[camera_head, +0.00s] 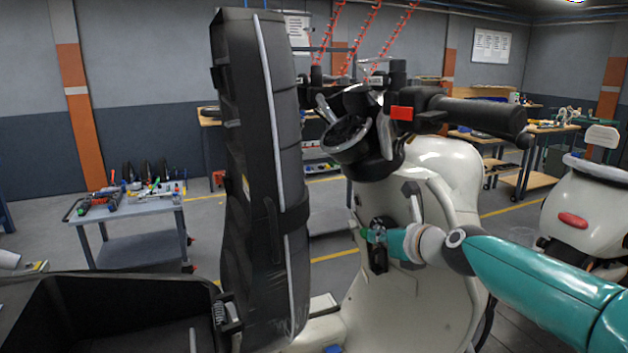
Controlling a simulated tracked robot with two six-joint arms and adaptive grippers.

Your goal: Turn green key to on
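A white scooter (445,185) stands in front of me, its front panel and handlebar in view. A small green piece, which looks like the green key (364,235), shows at the scooter's front panel, left of my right gripper. My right gripper (377,240) is at the end of the teal arm that comes in from the right. It is right at the key, touching it or very close. Its fingers are small, dark and seen partly from behind, so I cannot tell if they are closed on the key. The key's exact turn position is hidden. My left gripper is not in view.
The scooter's black seat (262,170) stands raised upright left of the key, above an open black storage box (120,310). The handlebar grip (480,113) juts out above my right arm. A second white scooter (590,215) is at the right. A tool cart (135,225) stands behind at the left.

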